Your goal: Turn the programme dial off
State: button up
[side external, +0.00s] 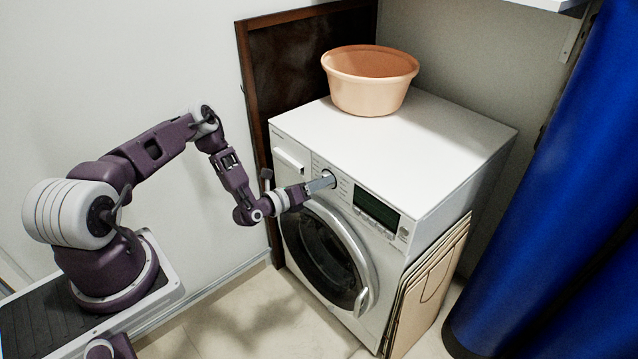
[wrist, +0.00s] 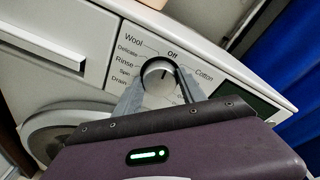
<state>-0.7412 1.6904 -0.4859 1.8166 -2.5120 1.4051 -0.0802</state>
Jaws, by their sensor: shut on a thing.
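The programme dial (wrist: 158,74) is a round silver knob on the washing machine's white front panel. Labels around it read Wool, Delicate, Rinse, Spin, Drain, Off and Cotton. A short dark mark on the dial's face seems to lean up towards the Off label (wrist: 172,54), but it is too small to tell exactly. My gripper (wrist: 157,80) is shut on the dial, with one grey finger on each side of it. The lower right labels are partly behind a finger.
The washing machine (side external: 440,150) has a dark display (side external: 376,208) right of the dial and a round door (side external: 322,258) below. A peach basin (side external: 368,90) stands on top. Folded boards (side external: 430,285) lean at its right side, near a blue curtain (side external: 560,190).

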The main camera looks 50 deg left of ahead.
jog(key=shift+m, duration=0.5)
jog(key=o, duration=1.4)
jog(key=shift+c, duration=0.2)
jog(key=s, duration=0.7)
jog(key=shift+r, duration=0.45)
